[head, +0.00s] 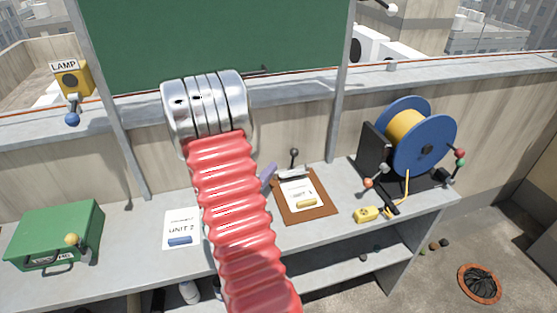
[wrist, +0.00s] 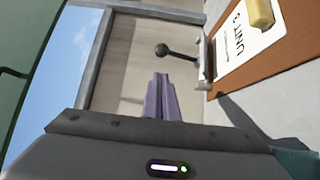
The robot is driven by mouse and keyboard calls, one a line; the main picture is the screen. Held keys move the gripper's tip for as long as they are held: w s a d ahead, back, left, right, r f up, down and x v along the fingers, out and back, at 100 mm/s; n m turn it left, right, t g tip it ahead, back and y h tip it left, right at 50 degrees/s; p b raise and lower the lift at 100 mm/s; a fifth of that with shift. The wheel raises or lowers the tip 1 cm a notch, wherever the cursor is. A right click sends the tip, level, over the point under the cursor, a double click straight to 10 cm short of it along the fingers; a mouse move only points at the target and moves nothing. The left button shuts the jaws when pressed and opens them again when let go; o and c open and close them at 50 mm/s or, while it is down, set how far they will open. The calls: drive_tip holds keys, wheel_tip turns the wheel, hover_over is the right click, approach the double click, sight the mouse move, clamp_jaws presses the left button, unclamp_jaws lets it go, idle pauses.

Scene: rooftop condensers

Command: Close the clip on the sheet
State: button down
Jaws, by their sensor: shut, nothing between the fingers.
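A brown clipboard (head: 322,210) lies on the bench and bears a white sheet (head: 297,189), which reads UNIT 3 in the wrist view (wrist: 234,50). The metal clip (head: 291,173) sits at the board's far edge; its lever with a dark ball knob (head: 294,153) stands up from it. The lever also shows in the wrist view (wrist: 178,54), beside the clip (wrist: 204,62). My gripper (head: 268,172) has purple fingers, shut and empty (wrist: 160,80). It is just left of the clip, apparently apart from the lever. My red arm hides part of the bench.
A yellow block (head: 306,203) lies on the sheet. Left are a UNIT 2 sheet (head: 182,224) and a green box (head: 55,232). A blue reel (head: 431,140) with knobbed handles stands right, a yellow plug (head: 366,214) before it. A green board (head: 210,40) rises behind.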

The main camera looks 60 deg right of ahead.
sight(293, 162)
drive_tip(key=d, duration=1)
drive_tip(key=shift+w, duration=0.15)
